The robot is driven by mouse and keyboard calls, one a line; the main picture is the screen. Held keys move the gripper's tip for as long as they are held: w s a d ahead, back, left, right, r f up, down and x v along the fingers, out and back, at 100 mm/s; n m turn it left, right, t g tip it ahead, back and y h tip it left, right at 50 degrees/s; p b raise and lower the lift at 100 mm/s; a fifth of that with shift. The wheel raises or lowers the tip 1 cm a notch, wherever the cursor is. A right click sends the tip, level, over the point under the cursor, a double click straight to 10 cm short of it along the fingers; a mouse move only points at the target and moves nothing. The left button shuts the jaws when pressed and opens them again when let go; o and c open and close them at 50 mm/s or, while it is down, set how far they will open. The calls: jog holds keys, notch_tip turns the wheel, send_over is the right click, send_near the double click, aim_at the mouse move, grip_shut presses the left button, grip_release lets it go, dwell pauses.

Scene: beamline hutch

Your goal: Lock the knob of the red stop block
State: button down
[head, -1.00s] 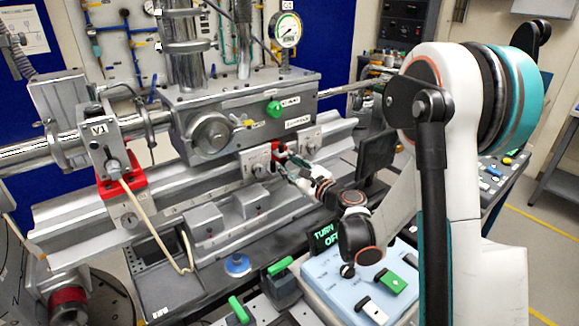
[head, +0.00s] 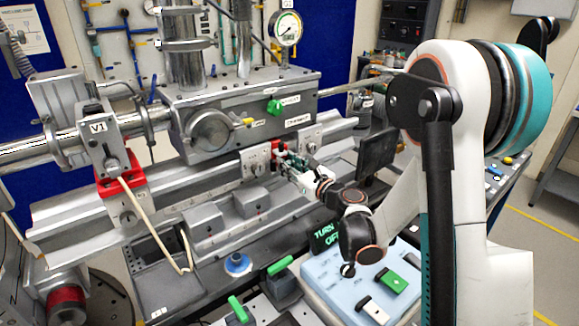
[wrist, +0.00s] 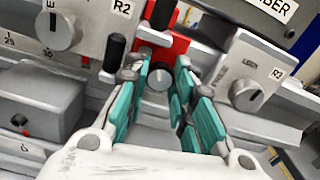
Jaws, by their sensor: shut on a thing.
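The red stop block (head: 274,148) sits on the rail between two grey carriers, below the chamber. In the wrist view the red block (wrist: 181,44) is straight ahead, partly covered by my fingers and a black post. Its round silver knob (wrist: 158,79) with a pale index line faces me. My gripper (wrist: 161,68) has its teal-padded fingers on both sides of this knob and is shut on it. In the head view my gripper (head: 284,160) reaches the block from the right, and the knob is hidden there.
Another red block (head: 120,184) with a cable is far left. A control box (head: 345,285) and a dark panel (head: 377,150) lie near my arm.

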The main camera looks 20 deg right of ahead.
jog(key=shift+m, duration=1.8)
jog(key=c, duration=1.7)
grip_release()
jog(key=shift+o, duration=0.2)
jog(key=v, duration=1.2)
